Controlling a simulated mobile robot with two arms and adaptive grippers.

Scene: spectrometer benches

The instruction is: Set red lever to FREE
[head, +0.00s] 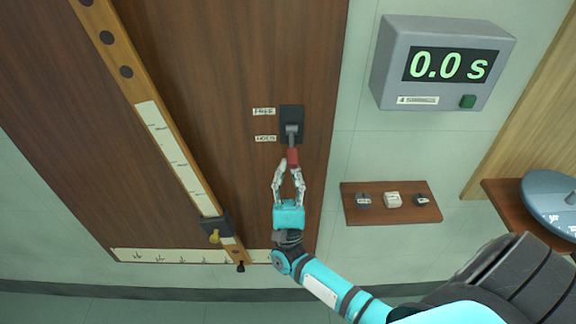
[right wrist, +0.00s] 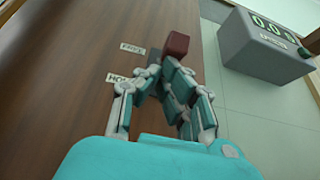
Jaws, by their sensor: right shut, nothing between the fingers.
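The red lever's handle (head: 292,157) is on the end of a grey arm from a black plate (head: 291,113) on the brown wooden panel. The arm points down in the head view, level with and below the HOLD label (head: 265,138). The FREE label (head: 264,111) is above that label. My right gripper (head: 289,164) is shut and empty, its fingertips at the handle's lower end. In the right wrist view, the red handle (right wrist: 177,43) shows just beyond the fingertips (right wrist: 162,72); whether they touch is unclear. My left gripper is not in view.
A grey timer box (head: 393,70) reading 0.0 s is at upper right. A small wooden shelf (head: 390,217) with three small items is right of the lever. A wooden beam with a scale (head: 170,145) runs diagonally at left. A blue-grey round object (head: 552,205) is at far right.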

